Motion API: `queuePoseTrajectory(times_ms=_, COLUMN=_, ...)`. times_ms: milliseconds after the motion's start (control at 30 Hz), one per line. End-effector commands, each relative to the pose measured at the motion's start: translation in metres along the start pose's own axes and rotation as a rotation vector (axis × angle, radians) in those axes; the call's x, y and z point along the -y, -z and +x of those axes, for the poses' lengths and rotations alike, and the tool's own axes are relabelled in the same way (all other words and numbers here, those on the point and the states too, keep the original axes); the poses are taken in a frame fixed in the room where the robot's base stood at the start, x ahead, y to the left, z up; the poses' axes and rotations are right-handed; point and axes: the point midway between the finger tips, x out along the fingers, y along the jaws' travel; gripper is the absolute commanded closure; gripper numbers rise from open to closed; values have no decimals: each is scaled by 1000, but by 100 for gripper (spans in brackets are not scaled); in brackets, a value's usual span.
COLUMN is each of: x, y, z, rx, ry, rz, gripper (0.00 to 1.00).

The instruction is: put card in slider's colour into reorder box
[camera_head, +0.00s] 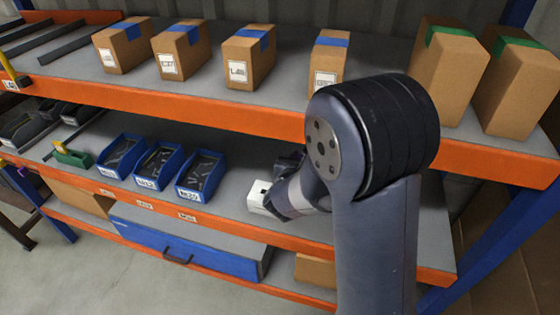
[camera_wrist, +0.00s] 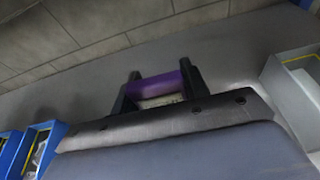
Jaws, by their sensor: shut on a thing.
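A purple card (camera_wrist: 155,85) sits between the two dark fingers of my gripper (camera_wrist: 158,88) in the wrist view, and the gripper is shut on it. In the head view my gripper (camera_head: 285,178) is over the middle shelf, close to the right of a small white box (camera_head: 258,197) with a dark mark or opening. My arm hides part of this area, and I cannot tell whether gripper and box touch. A small purple piece (camera_head: 22,172) shows at the far left by the blue post; I cannot tell if it is the slider.
Several blue bins (camera_head: 201,178) with dark contents stand left of the white box. A small green tray (camera_head: 72,156) is farther left. Cartons (camera_head: 249,58) stand on the upper shelf, whose orange edge (camera_head: 200,108) overhangs. A grey bin (camera_wrist: 296,95) shows right in the wrist view.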

Motion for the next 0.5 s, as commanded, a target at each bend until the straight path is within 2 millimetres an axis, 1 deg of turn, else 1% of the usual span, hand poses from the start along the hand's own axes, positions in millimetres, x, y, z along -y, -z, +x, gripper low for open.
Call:
queuePoseTrajectory(times_ms=33, x=-16, y=2, z=-2, rx=5, ry=-4, rz=6, gripper=79)
queuePoseTrajectory(times_ms=200, x=-56, y=-4, z=-21, rx=3, ry=2, rz=8, gripper=79)
queuePoseTrajectory(times_ms=300, x=-76, y=-6, z=-33, rx=2, ry=-3, rz=4, gripper=79)
queuePoseTrajectory(times_ms=400, x=-86, y=-8, z=-40, rx=0, ry=-9, rz=-2, gripper=79)
queuePoseTrajectory(times_ms=500, x=-90, y=-7, z=-43, rx=-1, ry=-11, rz=-3, gripper=79)
